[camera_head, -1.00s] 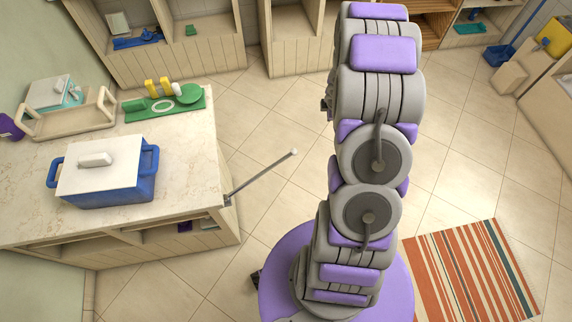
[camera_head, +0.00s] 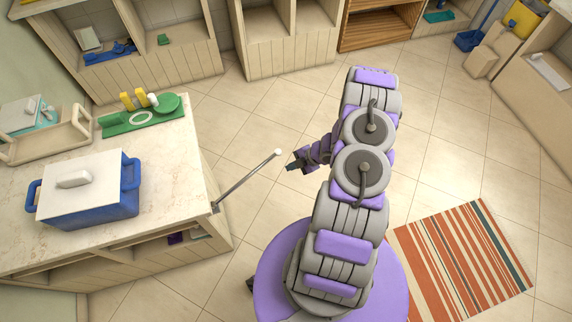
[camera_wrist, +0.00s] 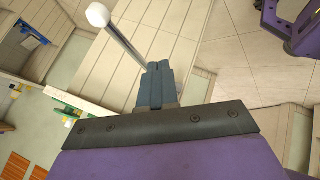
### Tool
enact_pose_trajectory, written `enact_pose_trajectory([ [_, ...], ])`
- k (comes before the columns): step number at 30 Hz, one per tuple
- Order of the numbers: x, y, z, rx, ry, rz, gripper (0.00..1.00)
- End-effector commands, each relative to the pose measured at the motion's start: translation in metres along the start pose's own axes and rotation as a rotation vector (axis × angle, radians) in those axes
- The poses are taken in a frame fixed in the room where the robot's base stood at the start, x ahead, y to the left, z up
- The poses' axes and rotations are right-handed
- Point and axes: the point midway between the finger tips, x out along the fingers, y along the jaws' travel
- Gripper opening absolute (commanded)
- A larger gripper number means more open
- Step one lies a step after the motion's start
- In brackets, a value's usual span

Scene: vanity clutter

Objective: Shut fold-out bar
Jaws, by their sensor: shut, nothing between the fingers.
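The fold-out bar (camera_head: 246,180) is a thin grey rod with a pale round tip. In the head view it sticks out from the right corner of the counter, angled up and to the right. My gripper (camera_head: 293,164) is just right of the bar's tip, with a small gap between them in that view. In the wrist view the bar (camera_wrist: 122,38) runs from its white ball end at the top down behind my shut fingers (camera_wrist: 157,72). Whether the fingers touch it I cannot tell. Nothing shows between the fingers.
The counter (camera_head: 180,160) holds a blue pot with a white lid (camera_head: 88,195), a green board (camera_head: 143,118) and a tray (camera_head: 45,140). Shelving (camera_head: 150,75) lines the back. A striped rug (camera_head: 465,262) lies at right. Floor around the bar's tip is clear.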

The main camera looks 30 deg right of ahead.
Motion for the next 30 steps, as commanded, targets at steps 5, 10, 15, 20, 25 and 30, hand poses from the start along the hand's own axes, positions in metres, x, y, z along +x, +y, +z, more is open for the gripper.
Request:
enact_pose_trajectory([
  [5, 0.037, -0.002, -0.001, 0.001, 0.003, -0.003, 0.0],
  [10, 0.07, -0.002, -0.001, 0.001, 0.002, -0.003, 0.0],
  [15, 0.09, 0.011, 0.0, -0.002, -0.001, 0.0, 0.0],
  [20, 0.095, 0.029, -0.001, -0.002, -0.003, 0.001, 0.0],
  [25, 0.097, 0.036, -0.002, 0.002, -0.002, 0.0, 0.0],
  [30, 0.097, 0.037, -0.003, 0.004, -0.001, 0.0, 0.0],
])
